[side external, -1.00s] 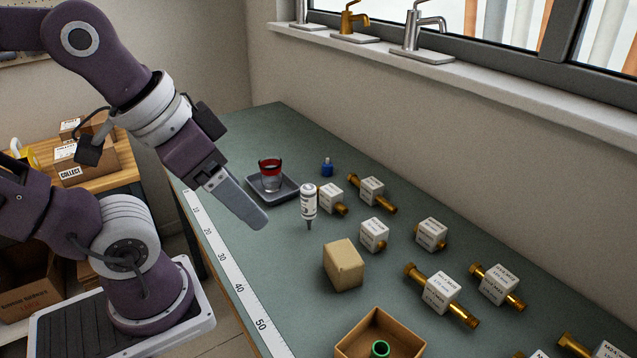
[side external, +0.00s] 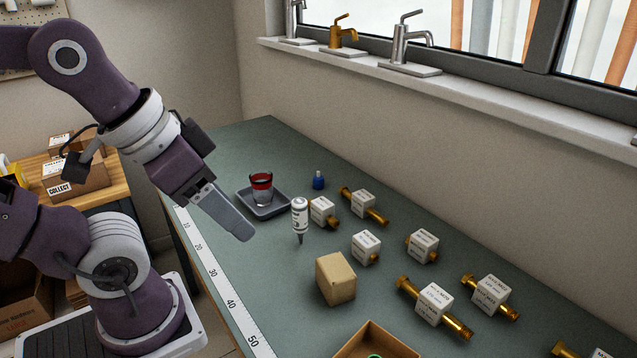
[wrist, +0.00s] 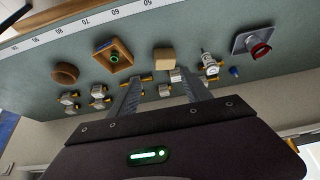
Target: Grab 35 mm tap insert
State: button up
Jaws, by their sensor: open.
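Several brass tap inserts with white label blocks lie on the green bench. They include a long one (side external: 436,304), another to its right (side external: 490,294), short ones (side external: 366,247) (side external: 423,245) and ones at the back (side external: 363,204) (side external: 323,211). The print is too small to tell which is 35 mm. My gripper (side external: 246,236) hangs above the bench, left of the white bottle, apart from all inserts. In the wrist view its two fingers (wrist: 160,82) are spread and empty, with inserts beyond and partly hidden behind them.
A beige block (side external: 336,279) and a white nozzle bottle (side external: 299,215) stand between my gripper and the inserts. A small blue bottle (side external: 318,181) stands behind. An open cardboard box (side external: 350,346) is at the front.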

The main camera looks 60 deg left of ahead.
aim_at(319, 177)
jog(key=w+a+r+m, duration=0.3)
jog(key=w+a+r, duration=0.35)
jog(key=w, duration=0.45)
jog(key=w+a+f+m+g+y, duration=0.1)
jog(key=w+a+m+y, duration=0.75)
jog(key=w, duration=0.45)
jog(key=w+a+f+m+g+y, duration=0.15)
jog(key=w+a+m+y, duration=0.35)
jog(key=w+a+m, duration=0.6)
jog(key=shift+n, duration=0.95)
jog(key=f, duration=0.9)
jog(key=w+f, duration=0.1)
jog(key=f, duration=0.8)
jog(key=w+f, duration=0.1)
jog(key=f, duration=0.8)
jog(key=shift+w+a, duration=0.1)
jog(key=shift+a, duration=0.3)
jog(key=x, duration=0.6)
jog(key=shift+w+a+f, duration=0.25)
jog(key=shift+a+f, duration=0.05)
jog(key=shift+a, duration=0.2)
grip_shut()
